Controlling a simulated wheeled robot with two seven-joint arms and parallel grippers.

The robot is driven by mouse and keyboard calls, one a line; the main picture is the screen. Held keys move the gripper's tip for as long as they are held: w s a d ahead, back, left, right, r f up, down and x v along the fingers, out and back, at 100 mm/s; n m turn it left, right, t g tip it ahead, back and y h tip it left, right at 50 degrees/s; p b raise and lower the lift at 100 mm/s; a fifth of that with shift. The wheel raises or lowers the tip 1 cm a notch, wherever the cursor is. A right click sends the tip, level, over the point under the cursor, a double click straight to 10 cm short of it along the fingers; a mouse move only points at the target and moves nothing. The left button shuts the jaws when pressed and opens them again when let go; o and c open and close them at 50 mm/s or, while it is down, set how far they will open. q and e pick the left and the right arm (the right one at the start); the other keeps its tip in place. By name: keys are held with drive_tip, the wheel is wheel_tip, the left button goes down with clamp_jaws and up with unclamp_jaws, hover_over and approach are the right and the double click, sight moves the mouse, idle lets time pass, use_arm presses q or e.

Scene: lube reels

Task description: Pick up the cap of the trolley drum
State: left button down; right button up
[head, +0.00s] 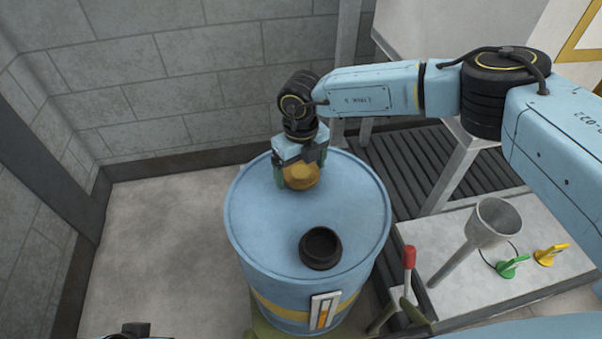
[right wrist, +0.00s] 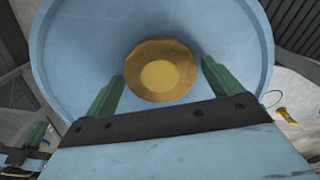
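The trolley drum (head: 255,215) is a light blue drum standing upright. An amber round cap (head: 301,178) is on its lid toward the back, and it also shows in the right wrist view (right wrist: 160,72). My right gripper (head: 300,168) points down at the cap, its green fingers on either side of it. In the right wrist view the fingertips (right wrist: 162,72) are very near the cap's edges; contact is not clear. A piece of my left arm shows at the bottom edge, and a green finger of my left gripper (right wrist: 38,135) shows at the left of the right wrist view.
A black ring-shaped fitting (head: 320,247) stands on the lid's front part. To the right, a bench (head: 450,290) carries a grey funnel (head: 494,222) and green (head: 512,266) and yellow (head: 550,255) valve handles. A red-topped lever (head: 409,260) stands beside the drum. Floor left of the drum is clear.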

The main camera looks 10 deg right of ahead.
drive_tip(key=c, duration=0.8)
drive_tip(key=shift+r, duration=0.15)
